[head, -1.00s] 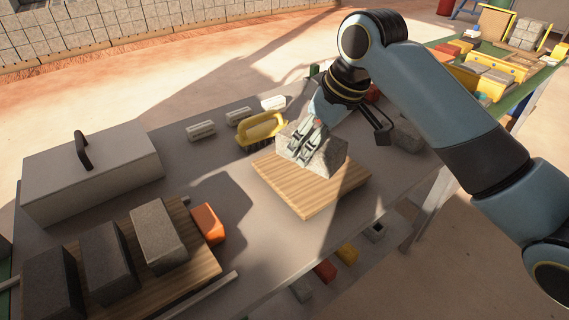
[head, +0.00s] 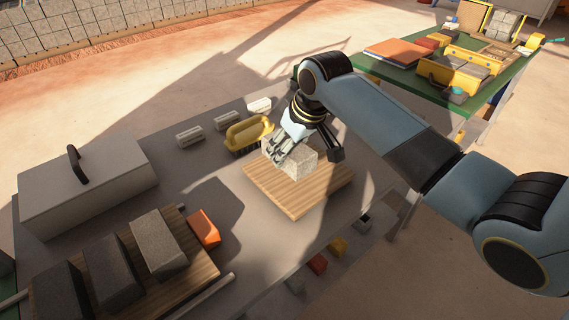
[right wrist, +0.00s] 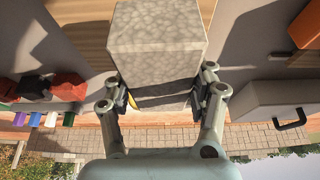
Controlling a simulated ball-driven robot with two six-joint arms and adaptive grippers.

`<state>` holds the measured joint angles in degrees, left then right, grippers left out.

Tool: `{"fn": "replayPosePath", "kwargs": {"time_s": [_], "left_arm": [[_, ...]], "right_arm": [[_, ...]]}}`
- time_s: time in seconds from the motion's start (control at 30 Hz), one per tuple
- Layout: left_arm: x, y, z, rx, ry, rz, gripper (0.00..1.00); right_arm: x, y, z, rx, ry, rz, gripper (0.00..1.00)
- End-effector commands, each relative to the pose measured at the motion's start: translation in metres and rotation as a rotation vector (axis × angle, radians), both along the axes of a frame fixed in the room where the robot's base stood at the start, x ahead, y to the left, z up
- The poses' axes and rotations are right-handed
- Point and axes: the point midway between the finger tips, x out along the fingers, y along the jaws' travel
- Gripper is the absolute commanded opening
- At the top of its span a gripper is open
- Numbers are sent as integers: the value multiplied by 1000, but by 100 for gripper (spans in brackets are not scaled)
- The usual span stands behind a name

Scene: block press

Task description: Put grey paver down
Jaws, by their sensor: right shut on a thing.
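The grey paver (head: 300,161) is a light, speckled block at the wooden board (head: 297,203) in the middle of the table. My right gripper (head: 283,150) is shut on it from the upper left side. In the right wrist view the paver (right wrist: 157,42) sits between the two fingers of the gripper (right wrist: 163,98). Part of the paver is hidden behind the fingers in the head view. I cannot tell whether its underside touches the board. My left gripper is not in view.
A yellow-handled brush (head: 249,132) stands close behind the board. Several dark blocks (head: 158,244) lie on another board at the lower left, beside an orange block (head: 203,229). A grey lidded box (head: 88,190) stands at left.

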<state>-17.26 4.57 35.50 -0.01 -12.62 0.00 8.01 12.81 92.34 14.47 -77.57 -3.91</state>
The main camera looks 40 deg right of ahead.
Motion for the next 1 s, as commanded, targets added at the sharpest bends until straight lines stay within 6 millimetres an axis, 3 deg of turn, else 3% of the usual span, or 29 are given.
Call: {"fn": "replayPosePath", "kwargs": {"time_s": [0.17,0.5,0.83,0.87,1.0], "left_arm": [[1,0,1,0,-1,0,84],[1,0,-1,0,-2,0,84],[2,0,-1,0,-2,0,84],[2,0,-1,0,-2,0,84],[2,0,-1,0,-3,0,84]], "right_arm": [[3,11,-6,-2,-5,1,0],[2,11,-44,-1,-4,1,0],[2,11,-46,-2,-5,1,0],[1,11,-48,-1,-1,1,58],[1,11,-48,-1,-1,1,76]]}}
